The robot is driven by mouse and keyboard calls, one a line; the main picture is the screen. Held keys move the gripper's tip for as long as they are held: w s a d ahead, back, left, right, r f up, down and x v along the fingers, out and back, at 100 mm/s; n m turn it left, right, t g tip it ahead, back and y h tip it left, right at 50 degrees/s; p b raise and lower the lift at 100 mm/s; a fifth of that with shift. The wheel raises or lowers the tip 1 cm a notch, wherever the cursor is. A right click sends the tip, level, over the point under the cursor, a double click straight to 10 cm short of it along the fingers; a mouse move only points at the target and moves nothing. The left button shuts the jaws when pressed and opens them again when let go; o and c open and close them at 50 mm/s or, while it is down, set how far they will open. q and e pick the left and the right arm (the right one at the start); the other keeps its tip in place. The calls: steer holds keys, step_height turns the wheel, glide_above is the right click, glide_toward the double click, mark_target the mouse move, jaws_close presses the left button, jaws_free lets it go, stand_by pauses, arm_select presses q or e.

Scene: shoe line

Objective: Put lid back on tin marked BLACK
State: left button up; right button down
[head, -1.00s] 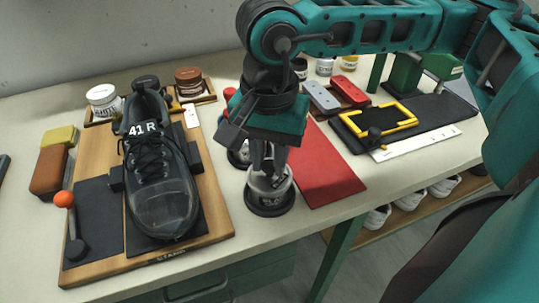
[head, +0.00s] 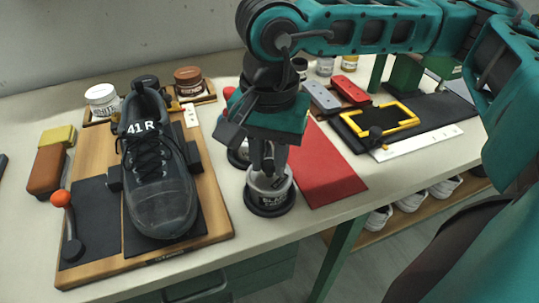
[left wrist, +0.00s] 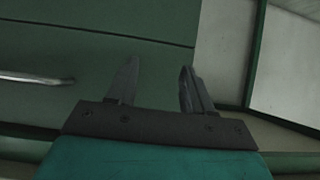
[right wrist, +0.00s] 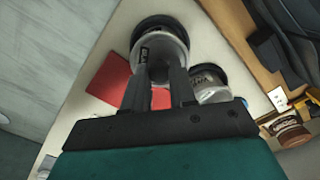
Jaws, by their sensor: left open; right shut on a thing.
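The tin marked BLACK (head: 272,200) stands upright near the front of the bench, with a dark ring around its foot. It also shows in the right wrist view (right wrist: 168,45). My right gripper (head: 268,170) points down at the tin's top, its fingers shut on a greyish piece that looks like the lid. The fingers hide most of it, so I cannot tell whether it is seated on the rim. The right wrist view shows the same fingers (right wrist: 158,75) at the tin. My left gripper (left wrist: 155,85) is open and empty, facing a green drawer front.
A second tin (right wrist: 210,85) stands close behind. A red mat (head: 325,170) lies to the right. A black shoe (head: 158,185) on a wooden board (head: 215,215) fills the left. A yellow frame (head: 410,122) lies back right. The bench's front edge is close.

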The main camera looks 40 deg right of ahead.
stand_by(0.4)
steer(key=shift+c, duration=1.8)
jaws_free()
steer(key=shift+r+p, duration=1.95)
steer(key=shift+r, duration=1.6)
steer(key=shift+c, duration=0.5)
jaws_close()
